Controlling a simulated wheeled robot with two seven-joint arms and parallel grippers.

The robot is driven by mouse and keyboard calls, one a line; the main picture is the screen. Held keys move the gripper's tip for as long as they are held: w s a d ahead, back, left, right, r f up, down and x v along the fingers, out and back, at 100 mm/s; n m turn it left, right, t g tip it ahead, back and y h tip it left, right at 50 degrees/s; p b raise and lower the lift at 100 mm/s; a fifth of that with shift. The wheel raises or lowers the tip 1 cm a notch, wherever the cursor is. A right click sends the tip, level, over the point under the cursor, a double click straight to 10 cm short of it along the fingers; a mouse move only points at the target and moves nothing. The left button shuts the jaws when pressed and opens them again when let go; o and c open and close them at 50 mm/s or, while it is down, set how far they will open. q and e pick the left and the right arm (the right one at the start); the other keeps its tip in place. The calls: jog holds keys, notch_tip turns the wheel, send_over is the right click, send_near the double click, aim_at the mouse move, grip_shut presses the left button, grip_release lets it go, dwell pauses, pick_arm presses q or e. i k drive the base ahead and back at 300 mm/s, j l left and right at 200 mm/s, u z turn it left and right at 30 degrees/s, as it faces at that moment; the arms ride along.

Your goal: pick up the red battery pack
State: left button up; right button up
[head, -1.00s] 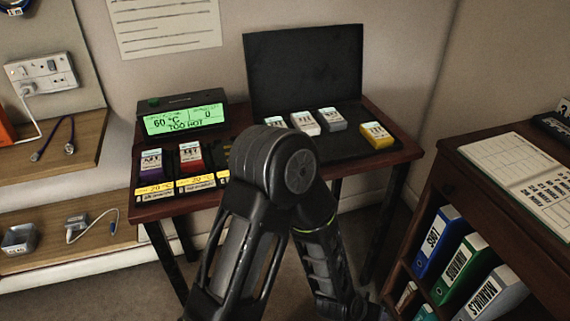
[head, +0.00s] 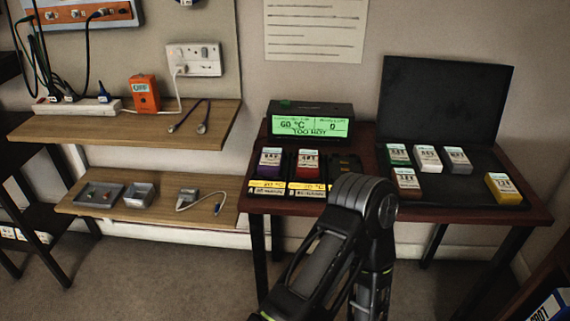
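The red battery pack (head: 308,168) stands in a slot of the dark charger on the dark red-brown table. It has a white label on top. A purple pack (head: 270,170) stands in the slot to its left, and the slot to its right looks empty. Yellow tags lie in front of the slots. The charger's green display (head: 310,127) reads 60 °C and TOO HOT. One of my arms rises from the bottom with its bent joint just right of and in front of the charger. Neither gripper is in view.
An open black case (head: 467,186) on the table's right holds green, white, grey, brown and yellow packs. Wooden shelves (head: 195,130) with a socket, an orange device and cables are at the left. A dark corner of other furniture shows at lower right.

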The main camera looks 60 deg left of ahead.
aim_at(308, 166)
jog(key=u, duration=1.7)
